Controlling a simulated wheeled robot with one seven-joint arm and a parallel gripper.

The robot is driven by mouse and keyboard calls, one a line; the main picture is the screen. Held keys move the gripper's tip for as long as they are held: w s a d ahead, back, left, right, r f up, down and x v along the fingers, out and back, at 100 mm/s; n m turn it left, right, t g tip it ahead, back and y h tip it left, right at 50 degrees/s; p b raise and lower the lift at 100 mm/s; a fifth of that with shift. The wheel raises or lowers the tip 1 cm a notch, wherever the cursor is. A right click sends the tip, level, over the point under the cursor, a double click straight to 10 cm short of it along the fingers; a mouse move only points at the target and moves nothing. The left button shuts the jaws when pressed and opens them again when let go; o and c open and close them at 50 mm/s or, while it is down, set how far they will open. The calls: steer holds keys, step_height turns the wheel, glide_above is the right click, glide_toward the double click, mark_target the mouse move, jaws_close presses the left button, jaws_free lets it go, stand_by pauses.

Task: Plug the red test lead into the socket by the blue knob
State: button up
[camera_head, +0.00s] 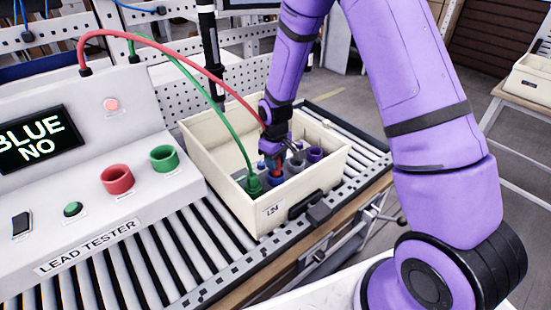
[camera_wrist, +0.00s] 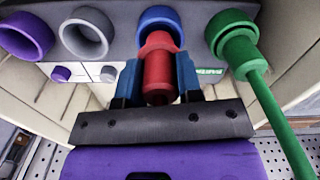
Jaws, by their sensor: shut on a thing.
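My gripper (camera_wrist: 157,85) is shut on the red plug (camera_wrist: 158,75) of the red test lead (camera_head: 190,55), inside the cream bin (camera_head: 325,165). In the wrist view the red plug's tip overlaps the lower part of a blue ring-shaped socket (camera_wrist: 160,17). I cannot tell whether the tip is inside it. The green plug (camera_wrist: 235,42) sits on the socket position to the right, and its lead also shows in the head view (camera_head: 205,87). A grey ring socket (camera_wrist: 87,33) and a purple one (camera_wrist: 25,37) are to the left. No separate blue knob is clear.
The lead tester (camera_head: 85,215) stands at left; its screen (camera_head: 33,138) reads "BLUE NO". It has a red cup (camera_head: 117,179) and a green cup (camera_head: 164,158). The bin rests on a roller conveyor (camera_head: 190,250), and its walls stand close around my gripper.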

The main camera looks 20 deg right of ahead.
steer(key=shift+f, duration=1.45)
steer(key=o, duration=1)
steer(key=shift+r, duration=0.1)
step_height(320, 180, up, 11)
steer(key=shift+f, duration=0.15)
